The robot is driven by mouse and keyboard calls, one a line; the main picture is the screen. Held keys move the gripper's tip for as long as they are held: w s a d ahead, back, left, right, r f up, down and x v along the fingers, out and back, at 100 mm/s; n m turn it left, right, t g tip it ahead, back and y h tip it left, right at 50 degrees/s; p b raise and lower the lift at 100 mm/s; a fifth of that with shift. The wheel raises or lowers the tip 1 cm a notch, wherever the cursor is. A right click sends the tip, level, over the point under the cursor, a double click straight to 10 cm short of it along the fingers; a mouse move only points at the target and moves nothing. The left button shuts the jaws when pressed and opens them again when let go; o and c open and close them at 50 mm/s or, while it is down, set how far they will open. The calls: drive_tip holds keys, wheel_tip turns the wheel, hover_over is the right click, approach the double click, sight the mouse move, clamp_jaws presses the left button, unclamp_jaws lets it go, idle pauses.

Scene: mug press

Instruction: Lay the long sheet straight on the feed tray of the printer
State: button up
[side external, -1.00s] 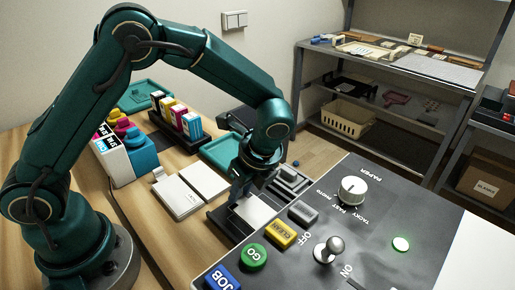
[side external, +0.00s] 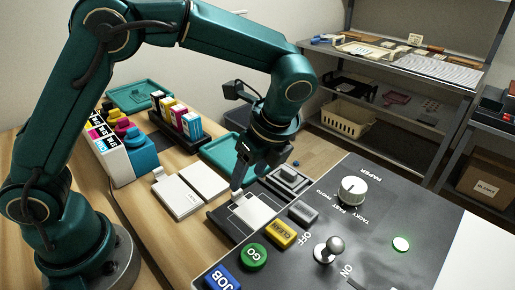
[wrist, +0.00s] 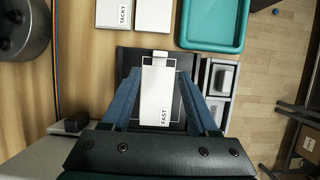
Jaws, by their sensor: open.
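The long white sheet, marked FAST, (wrist: 157,98) lies flat on the dark feed tray (wrist: 126,62) of the printer. In the wrist view it looks about straight, lengthwise within the thin white outline on the tray. In the side view, my gripper (side external: 241,183) is above the tray's far end, apart from the sheet.
Two white pads lie left of the tray, one (side external: 178,196) and another (side external: 204,178); one is marked TACKY. A teal tray (side external: 221,152) is behind. The printer panel (side external: 360,240) with knob, lever and buttons is at right. Coloured cartridges (side external: 181,117) stand farther back.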

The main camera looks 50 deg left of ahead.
drive_tip(key=s+a+r+n+t+h, duration=0.2)
drive_tip(key=s+a+r+n+h, duration=0.1)
drive_tip(key=s+r+n, duration=0.45)
drive_tip(key=shift+s+a+f+n+t+h, duration=0.1)
drive_tip(key=shift+s+a+n+t+h, duration=0.15)
drive_tip(key=shift+s+n+t, duration=1)
drive_tip(key=shift+s+a+r+n+g+h, duration=0.15)
drive_tip(key=shift+s+n, duration=0.35)
drive_tip(key=shift+n, duration=1.75)
drive_tip(key=shift+s+a+f+n+t+h, duration=0.25)
drive_tip(key=shift+s+n+t, duration=0.55)
drive_tip(key=shift+n, duration=0.95)
drive_tip(key=shift+r, duration=0.1)
